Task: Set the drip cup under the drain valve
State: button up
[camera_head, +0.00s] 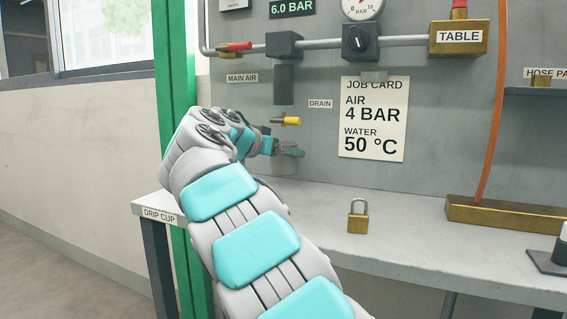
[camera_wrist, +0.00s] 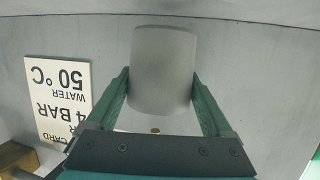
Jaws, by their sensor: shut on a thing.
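The drip cup (camera_wrist: 163,75) is a plain grey cylinder in the wrist view, between the two green fingers of my gripper (camera_wrist: 163,88). My gripper is shut on it. The DRAIN label (camera_head: 320,104) is right of the valve. I cannot tell whether the cup is directly under the outlet or touches the bench.
The grey bench (camera_head: 400,225) holds a brass padlock (camera_head: 358,216) and a brass block (camera_head: 500,213) at right. A DRIP CUP label (camera_head: 159,215) is on its left front edge. A green post (camera_head: 174,70) stands left. The job card (camera_head: 374,118) hangs on the panel.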

aim_at(284, 163)
jog(key=shift+f, duration=1.4)
jog(key=shift+f+b, duration=0.2)
jog(key=shift+b, duration=0.3)
jog(key=o, duration=1.3)
jog(key=shift+r, duration=0.1)
jog(key=shift+c, duration=0.2)
jog(key=shift+s+r+p, duration=0.1)
jog(key=shift+r+p, duration=0.15)
jog(key=shift+p, duration=0.15)
jog(key=v, duration=1.1)
jog(key=shift+s+a+r, duration=0.1)
jog(key=shift+s+a, duration=0.15)
jog(key=shift+s, duration=0.1)
